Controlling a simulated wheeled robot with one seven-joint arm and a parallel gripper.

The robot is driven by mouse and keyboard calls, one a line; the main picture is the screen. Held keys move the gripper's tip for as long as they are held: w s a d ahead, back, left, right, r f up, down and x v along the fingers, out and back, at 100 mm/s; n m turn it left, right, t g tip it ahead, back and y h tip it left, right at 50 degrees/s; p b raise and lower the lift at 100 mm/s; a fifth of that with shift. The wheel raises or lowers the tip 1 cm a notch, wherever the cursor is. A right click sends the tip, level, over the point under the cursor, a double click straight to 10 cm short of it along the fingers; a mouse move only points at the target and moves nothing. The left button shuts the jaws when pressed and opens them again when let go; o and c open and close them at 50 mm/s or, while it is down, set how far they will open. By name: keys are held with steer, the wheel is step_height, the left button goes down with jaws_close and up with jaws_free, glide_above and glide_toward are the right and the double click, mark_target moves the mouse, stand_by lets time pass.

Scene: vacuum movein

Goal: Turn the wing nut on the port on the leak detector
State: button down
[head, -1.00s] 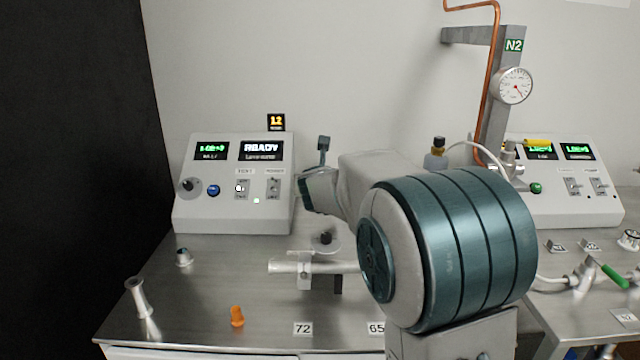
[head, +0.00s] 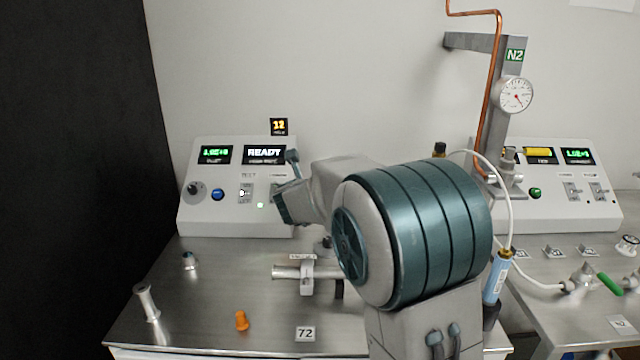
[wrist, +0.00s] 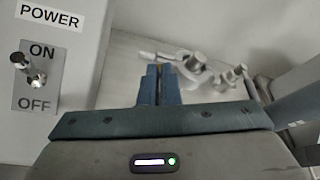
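The leak detector (head: 225,215) is the pale box at the left of the bench, its screen reading READY. Its port (head: 290,272) is a short horizontal metal pipe with a clamp (head: 307,275) on it; my arm covers the right end. In the wrist view, metal port and clamp parts (wrist: 195,62) lie beyond my fingers. A small projecting piece there (wrist: 232,76) may be the wing nut; I cannot tell for sure. My gripper (head: 292,158) is in front of the detector's right side, above and apart from the port. In the wrist view its fingers (wrist: 159,84) are together and empty.
The POWER switch (wrist: 30,72) is close on the left in the wrist view. An orange piece (head: 241,321), a metal tube (head: 147,303) and a small cap (head: 190,261) stand on the bench. A blue cylinder (head: 497,277) with a white hose is right of my arm.

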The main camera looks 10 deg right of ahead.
steer(key=shift+w+a+f+n+h, duration=0.1)
steer(key=shift+a+f+n+h, duration=0.1)
steer(key=shift+n+h, duration=0.4)
steer(key=shift+a+f+n+h, duration=0.15)
steer(key=shift+n+h, duration=0.15)
steer(key=shift+n, duration=0.5)
steer(key=c, duration=1.6)
jaws_free()
steer(key=shift+c, duration=0.2)
steer(key=shift+r, duration=0.1)
steer(key=v, duration=1.4)
steer(key=shift+f, duration=0.2)
